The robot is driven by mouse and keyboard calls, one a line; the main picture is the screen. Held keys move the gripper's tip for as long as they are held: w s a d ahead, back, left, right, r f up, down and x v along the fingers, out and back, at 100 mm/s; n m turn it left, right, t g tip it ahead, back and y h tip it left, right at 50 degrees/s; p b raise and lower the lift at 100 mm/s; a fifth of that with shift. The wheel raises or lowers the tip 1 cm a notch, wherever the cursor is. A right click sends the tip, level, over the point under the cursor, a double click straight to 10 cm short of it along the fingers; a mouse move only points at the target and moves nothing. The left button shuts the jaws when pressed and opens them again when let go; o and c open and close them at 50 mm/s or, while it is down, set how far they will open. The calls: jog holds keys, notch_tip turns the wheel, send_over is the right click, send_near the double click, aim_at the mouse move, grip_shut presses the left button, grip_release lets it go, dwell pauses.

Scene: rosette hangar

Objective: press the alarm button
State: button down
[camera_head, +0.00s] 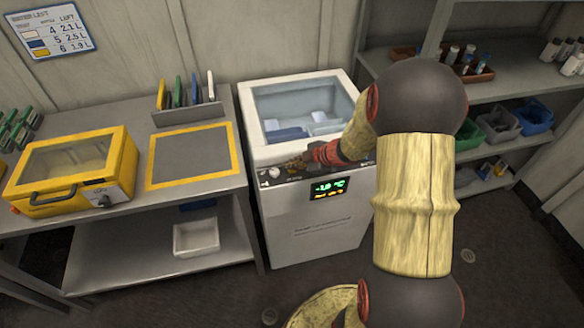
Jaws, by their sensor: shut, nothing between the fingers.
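The white chest freezer (345,235) stands in the middle with its glass lid (300,100) closed. Its front panel has a lit display (328,189) with green digits, about -1.0 °C, and a smaller orange line below. A small pale round part (274,172) sits at the left of the panel's top strip. I cannot tell whether it is the alarm button. My gripper (287,165) is shut and empty, its tips pointing left over this strip, just right of the pale part. I cannot tell whether the tips touch the panel. My gripper and wrist hide part of the strip.
A grey table (215,190) stands left of the freezer, with a yellow-framed mat (190,157) and a yellow box with a window (75,170). A white bin (196,238) is on its lower shelf. Shelves (500,85) with bins and bottles stand at right. Dark floor lies in front.

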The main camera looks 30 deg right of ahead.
jog(key=shift+r+p, duration=0.6)
jog(key=shift+r, duration=0.05)
notch_tip(320, 180, up, 5)
jog(key=p, duration=0.5)
jog(key=shift+p, duration=0.4)
jog(key=w+d+r+m+t+h, duration=0.1)
jog(key=w+d+r+m+h, duration=0.15)
jog(key=r, duration=0.65)
notch_tip(320, 180, up, 13)
jog(key=m+h, duration=0.5)
send_over(291, 171)
jog(key=s+d, duration=0.2)
jog(key=s+a+r+m+g+y, duration=0.1)
jog(key=s+a+m, duration=0.2)
jog(key=s+a, duration=0.6)
jog(key=s+a+r+m+g+y, duration=0.2)
jog(key=s+a, duration=0.6)
jog(key=s, duration=0.8)
jog(key=shift+a+r+m+g, duration=0.15)
jog(key=shift+a+m+g, duration=0.2)
jog(key=shift+m, duration=0.5)
